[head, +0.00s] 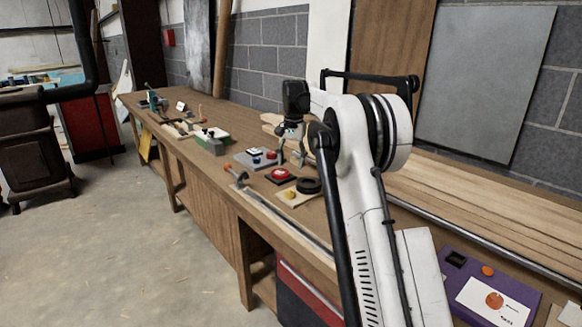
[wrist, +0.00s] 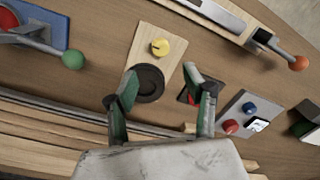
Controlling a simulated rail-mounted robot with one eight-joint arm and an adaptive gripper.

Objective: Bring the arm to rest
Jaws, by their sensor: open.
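My arm (head: 365,200), white with black joints, rises from the bottom right of the head view and reaches over the workbench (head: 215,187). My gripper (head: 288,147) hangs above the bench and is partly hidden there by its own wrist. In the wrist view my gripper (wrist: 165,88) has its two green-tipped fingers spread wide, with nothing held between them. A black round dial (wrist: 149,82) on a pale wooden plate (wrist: 150,40) shows below, beside the left finger. A red button on a dark base (wrist: 188,98) is partly hidden by the right finger.
A yellow knob (wrist: 160,47) sits on the plate. A grey box (wrist: 238,115) has red and blue buttons. A green-balled lever (wrist: 73,59) and an orange-knobbed handle (wrist: 298,63) stand nearby. A purple board (head: 490,290) lies at the bottom right. Block wall stands behind.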

